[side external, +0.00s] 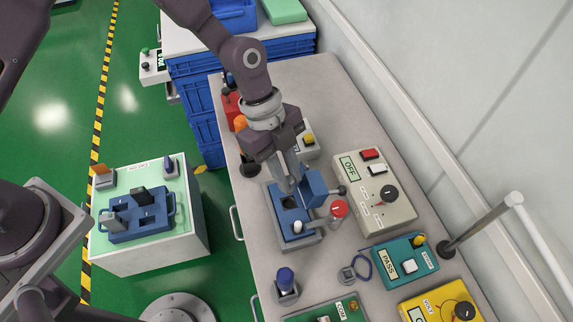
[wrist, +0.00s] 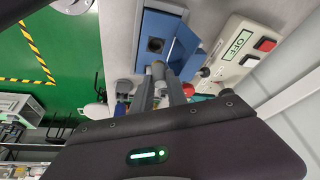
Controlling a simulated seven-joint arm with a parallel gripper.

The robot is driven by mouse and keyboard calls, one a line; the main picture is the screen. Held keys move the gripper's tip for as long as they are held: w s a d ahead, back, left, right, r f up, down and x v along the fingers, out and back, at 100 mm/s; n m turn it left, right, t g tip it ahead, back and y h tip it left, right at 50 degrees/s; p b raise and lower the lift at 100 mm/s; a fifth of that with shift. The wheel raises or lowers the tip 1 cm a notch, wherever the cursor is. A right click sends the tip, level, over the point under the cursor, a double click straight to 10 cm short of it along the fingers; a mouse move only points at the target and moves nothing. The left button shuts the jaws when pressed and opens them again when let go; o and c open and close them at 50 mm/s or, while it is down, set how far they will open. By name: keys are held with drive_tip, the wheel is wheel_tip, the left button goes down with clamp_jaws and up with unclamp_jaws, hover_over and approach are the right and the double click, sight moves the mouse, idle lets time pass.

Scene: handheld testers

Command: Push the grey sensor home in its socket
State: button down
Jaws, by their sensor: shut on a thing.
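My gripper (side external: 291,186) points down over a blue fixture (side external: 280,190) on the bench, and it is shut on a pale grey part. This looks like the grey sensor, but the fingers mostly hide it. In the wrist view my fingertips (wrist: 165,76) lie just below the fixture's dark square socket (wrist: 155,45). The socket looks open, and the held part appears apart from it. The fixture's blue lid (side external: 315,187) stands open on the right. A white knob (side external: 297,227) is at the fixture's near end.
A grey OFF box (side external: 390,215) stands right of the fixture, with a red knob (side external: 339,208) between them. A blue-capped post (side external: 285,280) stands in front. On the left table, a blue tray (side external: 123,236) holds a grey part (side external: 115,221) and a black part (side external: 140,195).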

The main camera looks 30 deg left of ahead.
drive_tip(key=shift+f, duration=2.3)
drive_tip(key=shift+f, duration=1.5)
drive_tip(key=c, duration=1.2)
unclamp_jaws()
drive_tip(key=shift+w, duration=0.1)
drive_tip(key=shift+c, duration=0.2)
drive_tip(key=shift+a, duration=0.1)
drive_tip(key=v, duration=0.7)
drive_tip(key=shift+c, duration=0.2)
